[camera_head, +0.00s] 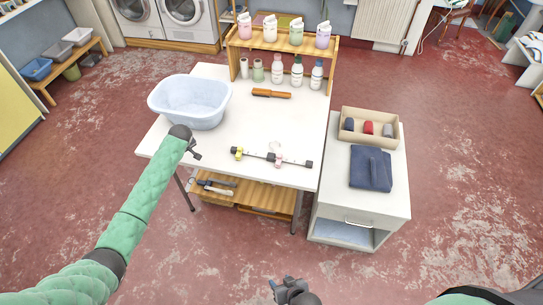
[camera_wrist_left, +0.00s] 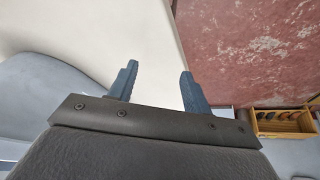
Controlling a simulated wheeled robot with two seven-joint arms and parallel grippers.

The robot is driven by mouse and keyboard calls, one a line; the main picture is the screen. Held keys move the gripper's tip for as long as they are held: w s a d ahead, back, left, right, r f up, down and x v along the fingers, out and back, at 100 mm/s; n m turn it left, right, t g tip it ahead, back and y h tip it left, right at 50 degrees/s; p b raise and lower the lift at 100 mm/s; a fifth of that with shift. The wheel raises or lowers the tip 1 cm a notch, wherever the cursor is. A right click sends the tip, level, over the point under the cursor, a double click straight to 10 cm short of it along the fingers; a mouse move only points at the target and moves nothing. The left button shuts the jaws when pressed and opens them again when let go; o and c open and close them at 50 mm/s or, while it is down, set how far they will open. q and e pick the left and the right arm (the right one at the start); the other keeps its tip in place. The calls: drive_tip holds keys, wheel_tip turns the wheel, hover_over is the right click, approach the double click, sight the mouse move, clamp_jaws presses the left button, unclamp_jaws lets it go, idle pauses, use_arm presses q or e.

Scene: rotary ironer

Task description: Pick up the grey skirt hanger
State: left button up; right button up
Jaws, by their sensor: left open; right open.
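The grey skirt hanger (camera_head: 271,157) lies flat near the front edge of the white table (camera_head: 228,150). It is a thin bar with dark ends, a yellow clip and a pinkish clip, and a pale hook at its middle. My left gripper (camera_head: 195,154) is over the table's front left, left of the hanger and apart from it. Its two blue fingers stand apart and empty in the left wrist view (camera_wrist_left: 158,88). The hanger does not show clearly there. My right gripper (camera_head: 280,288) is low at the bottom of the head view, open, in front of the table and away from the hanger.
A pale blue basin (camera_head: 190,102) stands at the table's left, close to my left arm. A brown brush (camera_head: 271,93) and a wooden rack (camera_head: 330,70) with several bottles are behind. A white cabinet (camera_head: 340,192) at the right bears a box (camera_head: 346,131) and folded navy cloth (camera_head: 370,168).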

use_arm(q)
drive_tip(key=d+n+g+h, duration=0.1)
drive_tip(key=d, duration=0.3)
drive_tip(key=d+r+n+g+h, duration=0.1)
drive_tip(key=d, duration=0.3)
drive_tip(key=d+r+n+g+h, duration=0.1)
drive_tip(key=d+h, duration=0.1)
drive_tip(key=d, duration=0.2)
drive_tip(key=shift+w+d, duration=0.1)
drive_tip(key=shift+w, duration=0.25)
drive_tip(key=shift+w+d+r+n+g+h, duration=0.25)
drive_tip(key=shift+d+r+n+g, duration=0.1)
drive_tip(key=shift+d+r, duration=0.2)
drive_tip(key=shift+w+d+r+n+g+h, duration=0.15)
drive_tip(key=shift+d+r+n+g+h, duration=0.1)
drive_tip(key=shift+d+r+n, duration=0.25)
drive_tip(key=n+g+h, duration=0.1)
drive_tip(key=n+h, duration=0.1)
approach(233, 148)
drive_tip(key=v, duration=0.3)
drive_tip(key=x, duration=1.2)
drive_tip(key=shift+s+d, duration=0.1)
clamp_jaws()
